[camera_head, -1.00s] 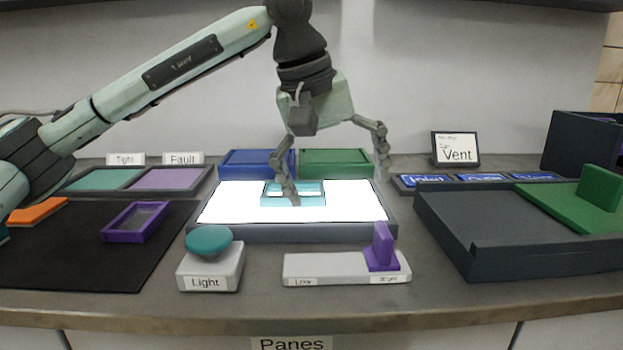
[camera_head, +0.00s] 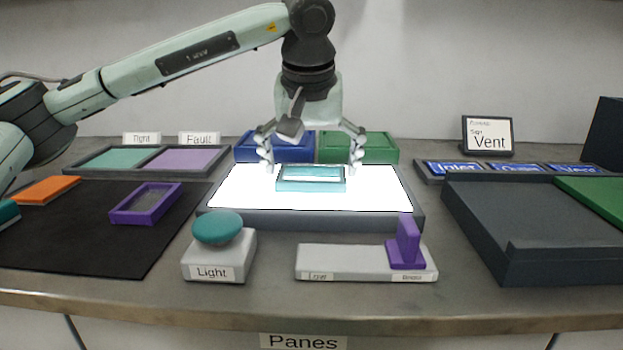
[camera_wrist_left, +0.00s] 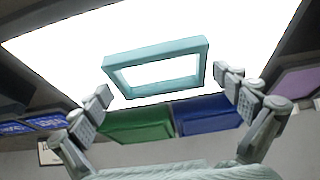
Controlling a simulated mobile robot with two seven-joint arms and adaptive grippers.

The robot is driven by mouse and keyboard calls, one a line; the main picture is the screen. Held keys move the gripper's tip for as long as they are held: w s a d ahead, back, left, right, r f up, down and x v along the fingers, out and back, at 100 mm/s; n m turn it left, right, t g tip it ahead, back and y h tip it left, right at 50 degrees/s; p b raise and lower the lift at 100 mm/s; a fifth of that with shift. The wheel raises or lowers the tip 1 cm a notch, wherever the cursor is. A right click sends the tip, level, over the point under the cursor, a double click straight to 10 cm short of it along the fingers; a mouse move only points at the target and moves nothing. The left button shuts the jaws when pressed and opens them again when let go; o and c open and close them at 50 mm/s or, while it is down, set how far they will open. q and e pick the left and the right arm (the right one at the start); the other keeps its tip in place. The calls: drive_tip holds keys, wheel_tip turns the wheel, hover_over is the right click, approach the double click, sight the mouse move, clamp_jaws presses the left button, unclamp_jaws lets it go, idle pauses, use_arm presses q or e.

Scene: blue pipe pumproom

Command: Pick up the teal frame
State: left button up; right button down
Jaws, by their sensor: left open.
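The teal frame (camera_head: 310,185) lies on the lit white panel (camera_head: 240,190) near its back middle. It is a rectangular ring, and the bright panel shows through its opening. In the left wrist view the teal frame (camera_wrist_left: 190,64) sits ahead of the fingers. My left gripper (camera_head: 311,160) is open and empty. It is above the back part of the panel, with one finger to each side of the frame and apart from it. In the left wrist view the fingers of my left gripper (camera_wrist_left: 168,98) are spread wide. My right gripper does not show.
A blue bin (camera_head: 285,147) and a green bin (camera_head: 360,148) stand behind the panel. In front are the Light button (camera_head: 218,228) and a slider with a purple handle (camera_head: 408,243). A purple frame (camera_head: 146,204) lies on the black mat. A dark tray (camera_head: 560,225) is at right.

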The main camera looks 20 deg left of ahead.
sight(305, 175)
use_arm(q)
drive_tip(key=shift+r, duration=0.1)
drive_tip(key=c, duration=1)
drive_tip(key=shift+o, duration=0.2)
drive_tip(key=shift+r, duration=0.55)
drive_tip(key=r, duration=0.3)
drive_tip(key=shift+s+a+r, duration=0.25)
drive_tip(key=shift+a+r, duration=0.05)
drive_tip(key=shift+a, duration=0.1)
drive_tip(key=s+a+r, duration=0.6)
drive_tip(key=a, duration=0.2)
drive_tip(key=shift+s+a+r+p, duration=0.15)
drive_tip(key=shift+s+a+p, duration=0.05)
drive_tip(key=shift+s+p, duration=0.2)
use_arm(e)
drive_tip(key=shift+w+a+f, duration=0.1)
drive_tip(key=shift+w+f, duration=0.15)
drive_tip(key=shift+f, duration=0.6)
